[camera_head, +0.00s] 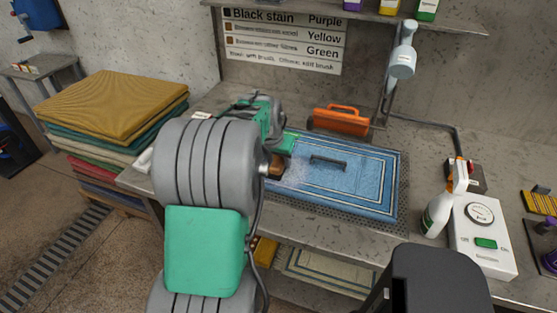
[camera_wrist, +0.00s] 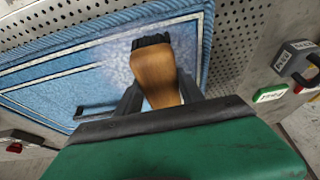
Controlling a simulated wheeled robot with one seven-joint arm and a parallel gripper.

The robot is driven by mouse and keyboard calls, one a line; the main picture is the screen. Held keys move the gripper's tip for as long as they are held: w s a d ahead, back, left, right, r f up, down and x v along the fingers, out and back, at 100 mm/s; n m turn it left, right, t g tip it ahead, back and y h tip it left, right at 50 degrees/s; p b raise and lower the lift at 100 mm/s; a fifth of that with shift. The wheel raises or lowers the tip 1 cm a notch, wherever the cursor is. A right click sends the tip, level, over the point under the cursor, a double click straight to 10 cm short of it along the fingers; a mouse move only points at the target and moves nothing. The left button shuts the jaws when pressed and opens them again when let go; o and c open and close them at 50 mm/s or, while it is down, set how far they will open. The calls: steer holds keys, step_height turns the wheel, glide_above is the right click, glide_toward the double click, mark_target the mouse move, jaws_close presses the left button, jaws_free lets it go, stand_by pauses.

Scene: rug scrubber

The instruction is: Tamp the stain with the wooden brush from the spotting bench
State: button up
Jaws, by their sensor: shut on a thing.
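My gripper (camera_wrist: 160,92) is shut on the wooden brush (camera_wrist: 158,70), which has a brown wooden body and dark bristles at its far end. In the head view the brush (camera_head: 276,166) shows only in part beside my arm, over the left part of the blue rug (camera_head: 355,185). The rug also fills much of the wrist view (camera_wrist: 50,75). A pale, speckled patch (camera_head: 296,174) marks the rug right by the brush; I cannot tell whether the bristles touch it. A dark bar like a handle (camera_head: 328,160) lies on the rug.
The rug lies on a perforated panel of the bench (camera_head: 420,150). An orange tool (camera_head: 341,120) stands behind it. A white spray bottle (camera_head: 437,214) and a white box with a dial (camera_head: 483,240) stand at right. Folded rugs (camera_head: 112,105) are stacked at left. A lamp (camera_head: 402,62) hangs above.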

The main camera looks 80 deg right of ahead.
steer(key=shift+f+b, duration=0.4)
steer(key=shift+f, duration=0.1)
stand_by(0.7)
steer(key=shift+r+p, duration=0.3)
steer(key=shift+r, duration=0.3)
steer(key=shift+f+b, duration=0.35)
steer(key=shift+f, duration=0.15)
stand_by(0.5)
steer(key=shift+r, duration=0.5)
steer(key=shift+f, duration=0.55)
steer(key=shift+a+f+b, duration=0.1)
steer(key=shift+f+b, duration=0.15)
steer(key=shift+b, duration=0.05)
stand_by(0.8)
steer(key=shift+r+p, duration=2.05)
steer(key=shift+r, duration=1.65)
